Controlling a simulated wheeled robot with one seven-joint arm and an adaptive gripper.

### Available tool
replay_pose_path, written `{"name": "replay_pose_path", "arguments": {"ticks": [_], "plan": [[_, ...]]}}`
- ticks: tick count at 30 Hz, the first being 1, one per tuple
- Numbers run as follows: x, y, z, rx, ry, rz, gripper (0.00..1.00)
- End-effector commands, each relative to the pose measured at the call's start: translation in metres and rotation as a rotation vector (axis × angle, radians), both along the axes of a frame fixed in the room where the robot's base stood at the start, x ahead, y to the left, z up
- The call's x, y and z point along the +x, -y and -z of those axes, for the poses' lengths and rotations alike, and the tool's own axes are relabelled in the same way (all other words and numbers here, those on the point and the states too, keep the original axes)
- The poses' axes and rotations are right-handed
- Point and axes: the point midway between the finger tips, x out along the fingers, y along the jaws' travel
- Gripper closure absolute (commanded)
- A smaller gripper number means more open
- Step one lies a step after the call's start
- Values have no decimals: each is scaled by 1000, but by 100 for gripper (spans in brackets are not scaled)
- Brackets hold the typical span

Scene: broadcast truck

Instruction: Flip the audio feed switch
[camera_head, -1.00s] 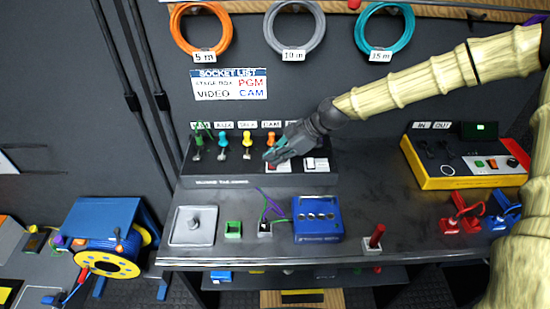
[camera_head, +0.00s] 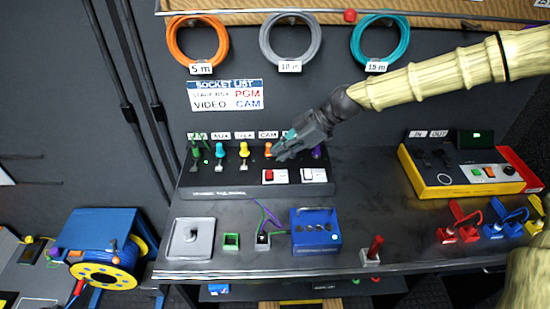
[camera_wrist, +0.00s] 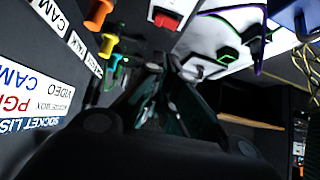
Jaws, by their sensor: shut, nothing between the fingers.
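A dark sloped panel (camera_head: 215,191) stands at the back of the bench, with two small switches on white plates at its right. The left one is a red rocker switch (camera_head: 269,175), seen also in the wrist view (camera_wrist: 165,19). The right one is a pale switch (camera_head: 308,174). I cannot read which is the audio feed switch, nor tell how either is set. My gripper (camera_head: 279,155) is shut and empty, above and behind the red switch, beside the orange plug (camera_head: 267,150). Its dark fingers (camera_wrist: 160,72) show in the wrist view. It hides part of the label row.
Yellow (camera_head: 244,150), blue (camera_head: 220,151) and green (camera_head: 195,153) plugs stand left of the gripper. A blue box (camera_head: 316,239) sits in front of the panel. A yellow-edged console (camera_head: 460,170) stands to the right. Bare bench lies between panel and console.

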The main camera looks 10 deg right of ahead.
Motion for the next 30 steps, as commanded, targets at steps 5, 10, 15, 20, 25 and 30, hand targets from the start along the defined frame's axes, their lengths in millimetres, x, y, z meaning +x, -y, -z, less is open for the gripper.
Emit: {"name": "replay_pose_path", "arguments": {"ticks": [5, 10, 15, 20, 25, 30], "plan": [[-3, 16, -16, 2, 2, -1, 100], [-7, 29, -30, 1, 2, 0, 100], [-9, 37, -38, 1, 0, -1, 100], [-10, 40, -41, 1, -1, -2, 100], [-10, 40, -42, 1, -1, -1, 100], [-10, 40, -41, 1, -1, -1, 100]]}}
